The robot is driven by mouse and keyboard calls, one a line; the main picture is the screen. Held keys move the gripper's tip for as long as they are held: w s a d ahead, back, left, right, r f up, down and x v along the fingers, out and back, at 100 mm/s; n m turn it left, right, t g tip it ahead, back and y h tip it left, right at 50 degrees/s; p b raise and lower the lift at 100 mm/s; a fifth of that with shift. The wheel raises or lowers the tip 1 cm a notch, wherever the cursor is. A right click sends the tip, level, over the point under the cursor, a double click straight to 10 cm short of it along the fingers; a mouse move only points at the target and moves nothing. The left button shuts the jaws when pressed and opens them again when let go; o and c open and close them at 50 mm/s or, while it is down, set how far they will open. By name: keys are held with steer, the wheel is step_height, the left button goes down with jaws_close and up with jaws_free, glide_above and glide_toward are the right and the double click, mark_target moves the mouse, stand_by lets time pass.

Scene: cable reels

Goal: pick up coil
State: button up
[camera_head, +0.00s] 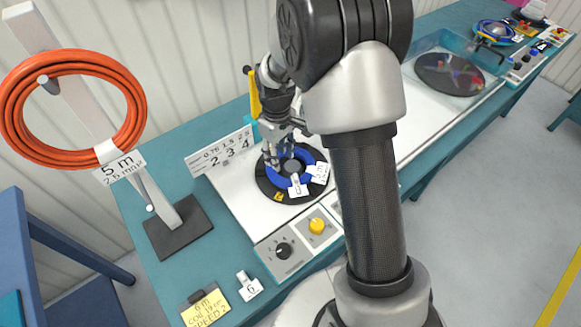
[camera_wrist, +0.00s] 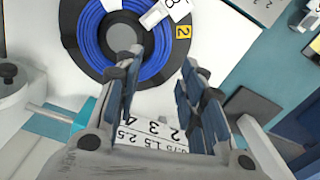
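A blue coil (camera_head: 309,157) lies around a central hub on a black round plate of the bench machine; it also shows at the top of the wrist view (camera_wrist: 90,32). White tags are on it. My gripper (camera_head: 281,153) is over the coil's far left part in the head view. In the wrist view the two fingers of my gripper (camera_wrist: 158,72) are spread apart with nothing between them, in front of the coil's edge. Whether they touch the coil cannot be told. An orange coil (camera_head: 137,98) hangs on a stand, tagged 5 m.
The stand's dark base (camera_head: 178,228) is left of the machine. A numbered plate (camera_head: 220,150) stands upright behind the coil. A black knob (camera_head: 284,250) and yellow button (camera_head: 317,225) are in front. A clear-covered disc (camera_head: 448,76) is farther right. A yellow note (camera_head: 207,309) lies at the front.

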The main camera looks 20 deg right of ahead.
steer(key=b, duration=0.1)
glide_above(278, 177)
steer(key=f, duration=0.6)
steer(key=shift+s+d, duration=0.25)
steer(key=f, duration=0.1)
steer(key=f+b, duration=0.1)
steer(key=f, duration=0.1)
steer(key=f+b, duration=0.1)
steer(key=f, duration=0.1)
steer(key=shift+w+a+f, duration=0.15)
steer(key=shift+w+a, duration=0.05)
steer(key=shift+a, duration=0.1)
steer(key=shift+c, duration=0.6)
jaws_close()
